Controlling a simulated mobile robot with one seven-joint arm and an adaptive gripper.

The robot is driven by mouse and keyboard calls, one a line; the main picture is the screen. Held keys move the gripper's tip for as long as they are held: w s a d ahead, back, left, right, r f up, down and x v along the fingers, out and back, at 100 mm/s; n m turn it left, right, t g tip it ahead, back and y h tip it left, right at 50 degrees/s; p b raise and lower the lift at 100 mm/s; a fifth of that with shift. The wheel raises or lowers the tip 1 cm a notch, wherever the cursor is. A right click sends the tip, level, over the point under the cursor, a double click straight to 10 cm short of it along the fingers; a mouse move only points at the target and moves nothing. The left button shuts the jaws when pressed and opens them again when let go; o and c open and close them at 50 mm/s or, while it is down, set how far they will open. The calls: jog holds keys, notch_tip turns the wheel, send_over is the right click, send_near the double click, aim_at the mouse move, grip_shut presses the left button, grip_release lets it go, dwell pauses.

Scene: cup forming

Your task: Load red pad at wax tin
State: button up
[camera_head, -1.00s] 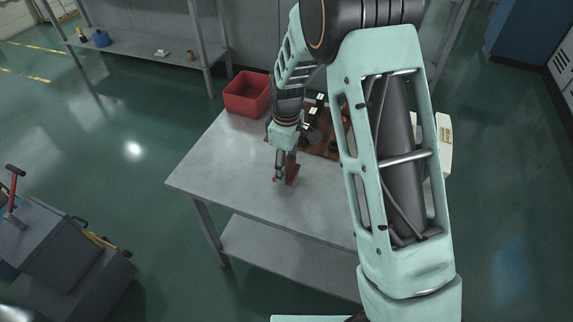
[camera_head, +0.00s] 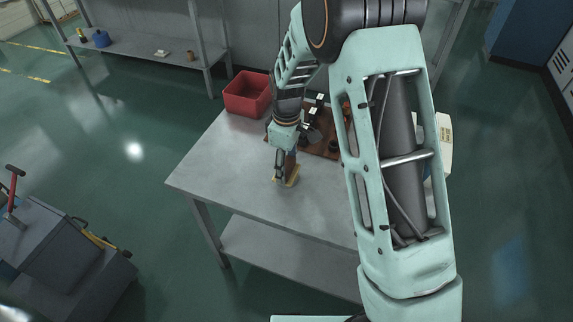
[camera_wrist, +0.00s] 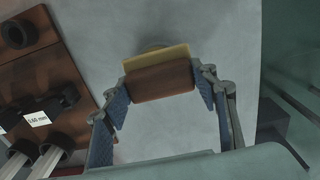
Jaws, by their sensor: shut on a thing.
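My gripper (camera_head: 284,168) is low over the grey table, near the middle of its top. In the wrist view my gripper (camera_wrist: 162,80) is shut on a brown block-like pad (camera_wrist: 163,84), with a blue-lined finger on each side. A pale yellow layer (camera_wrist: 155,59) runs along the pad's far edge. In the head view that yellow part (camera_head: 292,176) shows just below the fingers, at or close above the table.
A brown wooden board (camera_head: 318,147) with dark rings and labelled dark parts lies right of the gripper; it also shows at left in the wrist view (camera_wrist: 45,80). A red bin (camera_head: 247,94) stands at the table's back left. The table's left and front are clear.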

aim_at(286, 165)
jog(key=shift+r+p, duration=2.2)
jog(key=shift+r, duration=1.35)
